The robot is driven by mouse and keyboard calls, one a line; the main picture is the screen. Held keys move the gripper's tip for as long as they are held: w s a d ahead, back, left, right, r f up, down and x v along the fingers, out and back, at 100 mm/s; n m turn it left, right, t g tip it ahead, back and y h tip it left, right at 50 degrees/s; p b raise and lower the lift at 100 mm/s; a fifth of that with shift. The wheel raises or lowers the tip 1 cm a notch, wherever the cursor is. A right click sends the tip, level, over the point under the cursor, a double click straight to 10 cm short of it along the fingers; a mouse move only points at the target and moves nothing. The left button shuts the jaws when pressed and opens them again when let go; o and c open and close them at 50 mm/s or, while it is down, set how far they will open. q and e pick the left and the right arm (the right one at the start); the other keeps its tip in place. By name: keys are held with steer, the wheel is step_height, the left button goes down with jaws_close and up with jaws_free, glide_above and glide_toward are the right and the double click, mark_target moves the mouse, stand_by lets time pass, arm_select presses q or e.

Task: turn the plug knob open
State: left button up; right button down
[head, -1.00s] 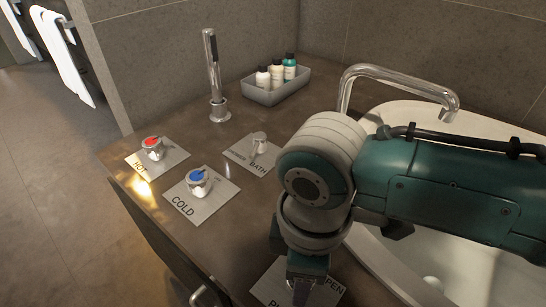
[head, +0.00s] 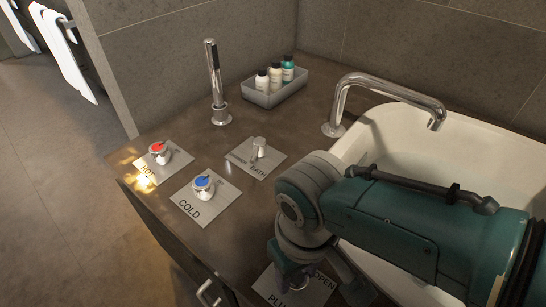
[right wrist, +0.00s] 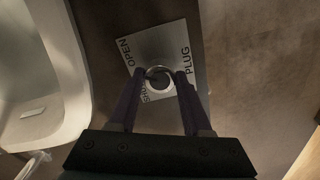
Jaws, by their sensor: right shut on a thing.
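The plug plate (head: 318,290) is a pale square at the bottom of the head view, with the words OPEN and PLUG partly showing beside my right arm. In the right wrist view the plate (right wrist: 172,42) reads OPEN on one side and PLUG on the other; a third label is partly covered. The round metal plug knob (right wrist: 158,76) stands on its middle. My right gripper (right wrist: 161,80) is shut on the knob, one dark finger on each side. Which label the knob points to cannot be made out. My left gripper is not in view.
A white basin (head: 385,135) with a chrome spout (head: 385,80) lies right of the plate, under my right arm. The cold knob (head: 203,186), hot knob (head: 158,153) and bath selector (head: 258,147) stand left and behind. A hand shower (head: 215,80) and bottle tray (head: 275,93) stand farther back.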

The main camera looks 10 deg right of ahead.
mark_target(297, 277)
steer(key=shift+m, duration=0.7)
steer(key=shift+c, duration=1.7)
jaws_free()
step_height(297, 277, up, 10)
steer(key=p, duration=0.7)
steer(key=shift+p, duration=0.3)
